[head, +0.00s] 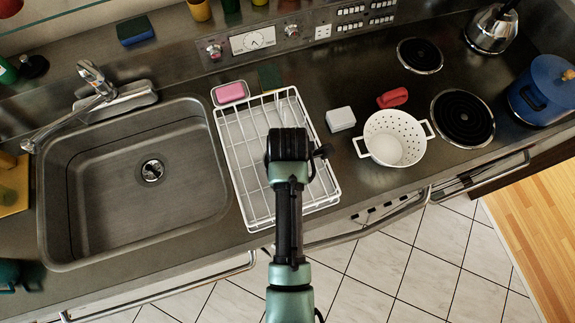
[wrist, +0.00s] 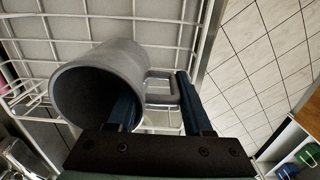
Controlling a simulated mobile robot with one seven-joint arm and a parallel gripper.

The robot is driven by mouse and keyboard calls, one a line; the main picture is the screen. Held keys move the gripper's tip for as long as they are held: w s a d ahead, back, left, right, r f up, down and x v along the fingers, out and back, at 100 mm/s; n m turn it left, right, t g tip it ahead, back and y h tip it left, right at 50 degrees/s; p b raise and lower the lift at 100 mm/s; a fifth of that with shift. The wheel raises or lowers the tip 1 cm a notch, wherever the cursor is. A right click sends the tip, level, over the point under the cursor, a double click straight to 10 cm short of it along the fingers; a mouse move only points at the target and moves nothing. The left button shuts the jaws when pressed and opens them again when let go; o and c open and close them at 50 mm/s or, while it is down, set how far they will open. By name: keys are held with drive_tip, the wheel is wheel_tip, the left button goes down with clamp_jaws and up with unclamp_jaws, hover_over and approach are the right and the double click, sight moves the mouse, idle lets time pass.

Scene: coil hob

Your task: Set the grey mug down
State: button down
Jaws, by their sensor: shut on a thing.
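The grey mug (wrist: 116,69) is at the left of the wrist view, its dark open mouth facing the lower left of the picture and its handle to the right. My gripper (wrist: 155,90) is shut on the mug, one finger at the mouth and wall, the other beyond the handle. White wire bars of the dish rack (wrist: 200,45) show behind the mug. I cannot tell whether the mug touches them. In the head view my gripper (head: 289,150) is above the right part of the dish rack (head: 240,190), and my arm hides the mug.
The sink (head: 110,215) is left of the rack. A pink sponge in a dish (head: 230,93) sits behind it. To the right are a white box (head: 340,119), a white colander (head: 393,138), a red object (head: 392,97), and the coil burners (head: 462,117). A blue pot (head: 545,90) stands far right.

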drive_tip(key=shift+f, duration=2)
drive_tip(key=shift+f, duration=0.1)
drive_tip(key=shift+c, duration=1.6)
unclamp_jaws()
